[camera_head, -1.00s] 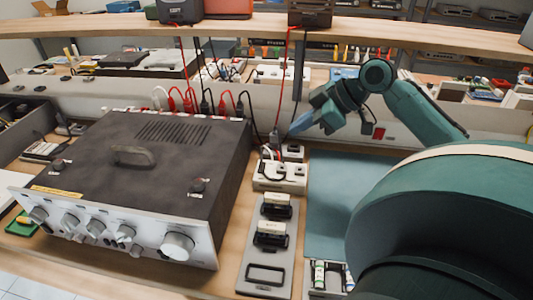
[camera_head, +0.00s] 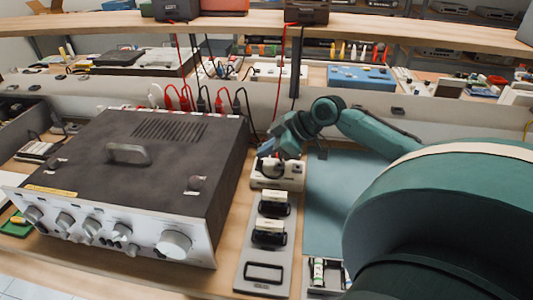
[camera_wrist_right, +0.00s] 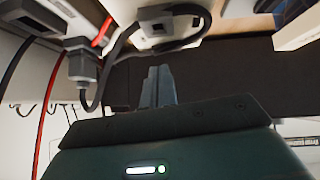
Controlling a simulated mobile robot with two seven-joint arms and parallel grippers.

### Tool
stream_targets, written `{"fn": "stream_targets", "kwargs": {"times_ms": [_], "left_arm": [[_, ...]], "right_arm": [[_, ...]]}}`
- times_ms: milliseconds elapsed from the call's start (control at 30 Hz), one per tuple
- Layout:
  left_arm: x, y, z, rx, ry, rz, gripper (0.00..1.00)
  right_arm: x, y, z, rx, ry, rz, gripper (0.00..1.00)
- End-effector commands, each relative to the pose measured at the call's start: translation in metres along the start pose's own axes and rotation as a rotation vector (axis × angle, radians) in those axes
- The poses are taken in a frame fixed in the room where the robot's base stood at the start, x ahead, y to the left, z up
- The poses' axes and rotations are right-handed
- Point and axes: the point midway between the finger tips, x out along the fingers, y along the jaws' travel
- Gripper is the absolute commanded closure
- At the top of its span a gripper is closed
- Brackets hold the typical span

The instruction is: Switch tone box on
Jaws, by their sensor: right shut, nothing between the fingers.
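No label shows which unit is the tone box. A large dark unit (camera_head: 140,160) with a silver knobbed front panel (camera_head: 110,232) stands on the left of the bench. A small white box (camera_head: 278,174) stands to its right, with a black cable at its top. My right gripper (camera_head: 266,150) is just behind and above this white box, pointing left and down; its tips are hard to make out in the head view. In the right wrist view its fingers (camera_wrist_right: 158,84) are together and empty, below a pale box (camera_wrist_right: 166,28) with a dark cable. My left gripper is out of view.
A grey plate (camera_head: 266,250) with black-and-cream parts lies in front of the white box. A blue-green mat (camera_head: 335,190) lies to the right. Red and black cables (camera_head: 205,98) run behind the dark unit. A grey plug (camera_wrist_right: 82,65) hangs near my fingers.

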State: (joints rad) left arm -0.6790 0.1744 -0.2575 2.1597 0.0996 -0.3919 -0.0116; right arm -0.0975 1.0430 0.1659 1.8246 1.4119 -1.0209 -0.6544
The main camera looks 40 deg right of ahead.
Motion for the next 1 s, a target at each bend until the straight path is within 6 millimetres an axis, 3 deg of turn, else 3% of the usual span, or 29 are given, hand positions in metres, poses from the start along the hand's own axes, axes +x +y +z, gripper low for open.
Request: {"fn": "stream_targets", "kwargs": {"times_ms": [200,1000], "left_arm": [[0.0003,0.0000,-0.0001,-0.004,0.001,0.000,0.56],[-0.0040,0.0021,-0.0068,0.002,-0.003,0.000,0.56]], "right_arm": [[0.0087,0.0000,0.0089,-0.001,0.001,0.000,1.00],[0.0100,-0.0027,0.0107,0.000,-0.002,-0.003,1.00]]}}
